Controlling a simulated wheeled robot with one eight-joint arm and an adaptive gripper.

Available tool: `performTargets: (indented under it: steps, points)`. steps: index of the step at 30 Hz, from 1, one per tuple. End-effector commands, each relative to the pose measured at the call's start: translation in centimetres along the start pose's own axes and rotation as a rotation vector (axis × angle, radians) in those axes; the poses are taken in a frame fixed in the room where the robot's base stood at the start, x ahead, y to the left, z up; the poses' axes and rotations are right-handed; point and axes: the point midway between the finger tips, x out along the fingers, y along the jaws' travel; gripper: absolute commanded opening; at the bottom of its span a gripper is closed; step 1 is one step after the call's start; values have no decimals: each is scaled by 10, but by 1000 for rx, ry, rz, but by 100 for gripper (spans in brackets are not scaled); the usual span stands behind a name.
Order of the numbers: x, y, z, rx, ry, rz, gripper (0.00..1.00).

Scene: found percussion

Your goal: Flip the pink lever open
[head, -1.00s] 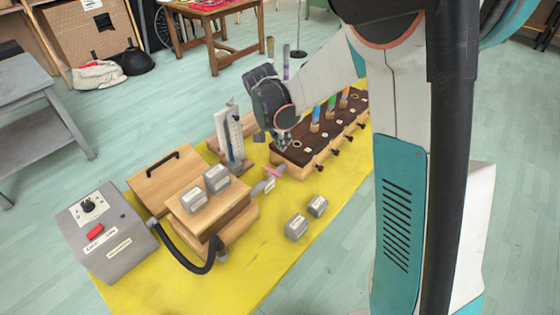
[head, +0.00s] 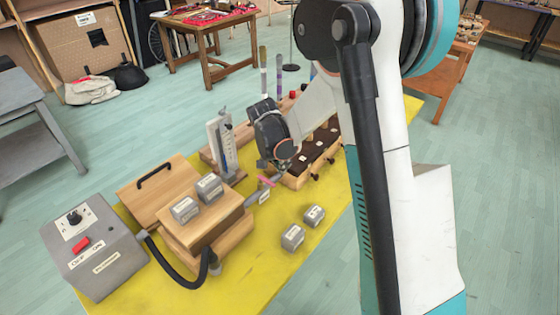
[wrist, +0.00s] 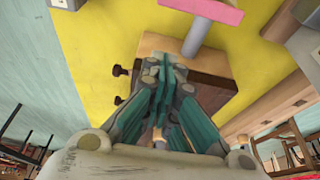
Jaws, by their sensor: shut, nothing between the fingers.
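The pink lever (head: 265,181) is a small bar near the grey pipe on the right of the wooden box. In the wrist view the pink lever (wrist: 205,9) lies across the top, with a grey stem below it. My gripper (head: 277,171) is just behind and right of the lever in the head view. In the wrist view my gripper (wrist: 169,61) has its teal fingers shut together and empty, apart from the pink bar and close to the grey stem. Whether the fingertips touch the stem is unclear.
A wooden box (head: 215,232) with grey weights and a black hose stands left of the lever. A grey control box (head: 100,262) is further left. A dark-topped wooden rack (head: 294,180) stands behind my gripper. Two grey blocks (head: 303,227) sit on the yellow mat (head: 262,270).

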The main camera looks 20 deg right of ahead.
Motion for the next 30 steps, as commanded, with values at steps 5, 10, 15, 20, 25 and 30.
performTargets:
  steps: [5,10,15,20,25,30]
  points:
    - [4,0,20,-2,0,-1,0]
    - [-2,0,34,-1,0,1,0]
    - [-5,0,38,0,0,1,0]
    - [-5,0,38,0,0,0,0]
    - [-5,0,38,3,0,1,0]
    - [-6,0,40,28,1,10,0]
